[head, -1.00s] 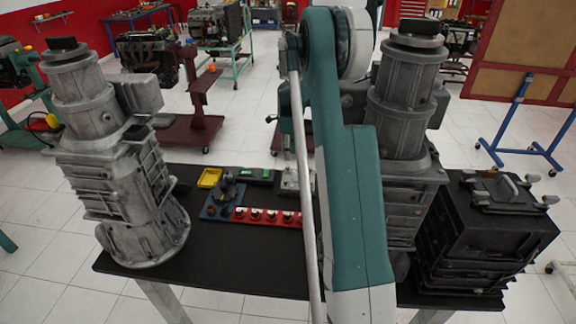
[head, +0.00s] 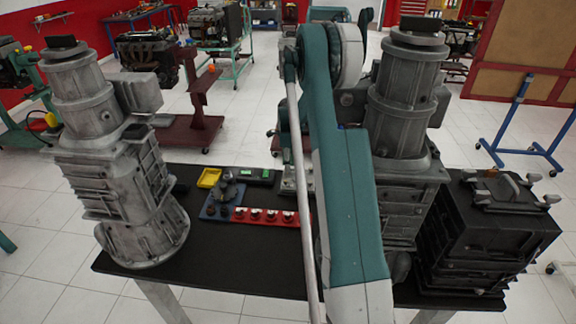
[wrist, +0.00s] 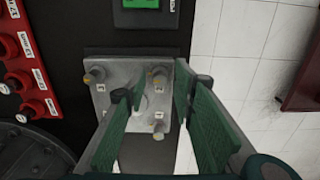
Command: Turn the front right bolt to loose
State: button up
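A grey metal plate (wrist: 140,105) with brass-coloured bolts lies on the black table. In the wrist view one bolt (wrist: 94,76) is at the plate's upper left, one (wrist: 158,78) at its upper right and one (wrist: 158,132) below that. Small labels are beside bolts. My gripper (wrist: 155,88) is open, with its green-padded fingers over the plate. The two right-hand bolts show in the gap between the fingers, and I see nothing gripped. The left finger hides part of the plate. In the head view my arm hides most of the plate (head: 289,184).
Tall grey gearboxes (head: 130,190) (head: 405,110) and a black engine block (head: 487,235) flank the work area. The table front (head: 230,265) is clear.

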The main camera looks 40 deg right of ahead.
grip_shut()
jog(key=shift+n, duration=0.4)
jog(key=n+b, duration=0.1)
jog(key=n, duration=0.3)
jog(key=shift+b, duration=0.3)
jog(key=n+b, duration=0.1)
jog(key=n, duration=0.4)
jog(key=shift+n, duration=0.4)
jog(key=n+b, duration=0.1)
jog(key=n, duration=1.1)
jog(key=shift+n, duration=0.4)
